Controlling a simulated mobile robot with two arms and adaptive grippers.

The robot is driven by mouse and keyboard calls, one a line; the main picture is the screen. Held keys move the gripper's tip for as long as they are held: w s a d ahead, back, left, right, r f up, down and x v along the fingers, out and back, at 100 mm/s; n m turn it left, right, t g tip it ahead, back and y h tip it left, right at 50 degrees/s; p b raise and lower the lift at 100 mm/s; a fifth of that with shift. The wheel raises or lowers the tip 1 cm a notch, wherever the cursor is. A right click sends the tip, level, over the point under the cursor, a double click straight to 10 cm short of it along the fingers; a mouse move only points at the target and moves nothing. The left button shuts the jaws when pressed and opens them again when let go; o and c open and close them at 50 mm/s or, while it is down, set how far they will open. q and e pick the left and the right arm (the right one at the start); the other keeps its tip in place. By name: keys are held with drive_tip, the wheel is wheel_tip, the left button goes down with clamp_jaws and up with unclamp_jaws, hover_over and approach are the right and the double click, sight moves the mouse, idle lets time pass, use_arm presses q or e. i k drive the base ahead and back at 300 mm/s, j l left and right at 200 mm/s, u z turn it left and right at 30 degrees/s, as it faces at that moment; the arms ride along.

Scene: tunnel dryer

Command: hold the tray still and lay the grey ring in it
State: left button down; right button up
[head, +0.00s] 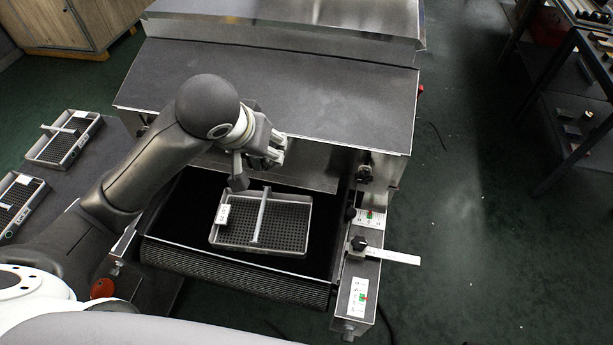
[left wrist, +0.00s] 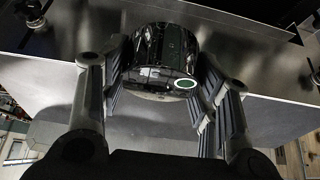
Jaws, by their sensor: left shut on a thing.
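The ring is hard to make out in the head view. My right gripper is not in view, and nothing visible touches the tray.
The dryer hood (head: 270,95) stands behind the belt (head: 165,235). A control box (head: 357,290) with a black knob and a protruding plate is at the right. Two similar trays (head: 65,140) (head: 18,205) lie on the side table at the left.

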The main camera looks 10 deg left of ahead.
sight(289, 227)
drive_tip(key=j+z, duration=0.15)
drive_tip(key=j, duration=0.3)
drive_tip(key=k+j+z, duration=0.15)
drive_tip(key=j, duration=0.25)
drive_tip(key=j+z, duration=0.15)
drive_tip(key=j, duration=0.3)
drive_tip(key=k+j+z, duration=0.15)
drive_tip(key=j, duration=0.25)
